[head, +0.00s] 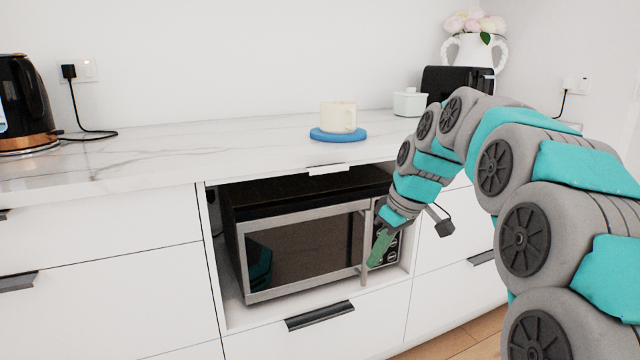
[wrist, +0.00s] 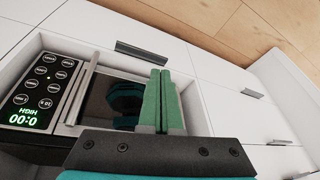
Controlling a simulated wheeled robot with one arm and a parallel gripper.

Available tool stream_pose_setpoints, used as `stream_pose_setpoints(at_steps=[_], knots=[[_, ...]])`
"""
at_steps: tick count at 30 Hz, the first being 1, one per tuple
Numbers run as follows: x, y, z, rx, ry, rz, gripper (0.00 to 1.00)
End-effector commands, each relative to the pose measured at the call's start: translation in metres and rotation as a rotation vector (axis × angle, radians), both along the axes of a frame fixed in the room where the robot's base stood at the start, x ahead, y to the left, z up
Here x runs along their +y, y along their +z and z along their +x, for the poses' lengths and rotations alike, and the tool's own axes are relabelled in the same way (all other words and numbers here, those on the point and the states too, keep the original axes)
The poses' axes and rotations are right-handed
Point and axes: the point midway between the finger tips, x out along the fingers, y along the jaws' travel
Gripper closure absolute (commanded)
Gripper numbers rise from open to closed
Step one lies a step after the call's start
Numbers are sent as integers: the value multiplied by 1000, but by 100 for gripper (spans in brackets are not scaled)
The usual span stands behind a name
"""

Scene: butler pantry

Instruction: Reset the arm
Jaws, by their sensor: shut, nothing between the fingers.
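My arm comes in from the right of the head view and bends down toward the microwave. My gripper (head: 379,250) has green fingers and is in front of the right side of the microwave, near its handle and control panel. In the wrist view the two green fingers (wrist: 162,75) lie together, with nothing between them. I cannot tell from the head view how large the gap is between the fingertips and the microwave. The microwave (head: 300,255) sits in a cabinet niche with its door closed; its display reads 0:00 in the wrist view.
A black kettle (head: 22,100) is at left. A white lidded pot (head: 409,103), a black toaster (head: 457,81) and a flower vase (head: 473,50) stand at the back right. Drawer handles (head: 320,316) stick out below.

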Motion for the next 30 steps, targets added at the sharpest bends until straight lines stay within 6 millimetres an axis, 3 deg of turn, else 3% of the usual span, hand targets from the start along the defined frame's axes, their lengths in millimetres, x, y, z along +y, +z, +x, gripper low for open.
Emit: stream_pose_setpoints(at_steps=[1, 8, 21, 25, 30], knots=[[3, -4, -23, 31, -30, -8, 100], [3, -38, -122, 178, -213, -64, 100], [-26, -120, -314, 388, -607, -223, 100], [-33, -138, -350, 417, -691, -254, 100], [-38, -149, -372, 437, -740, -274, 100]])
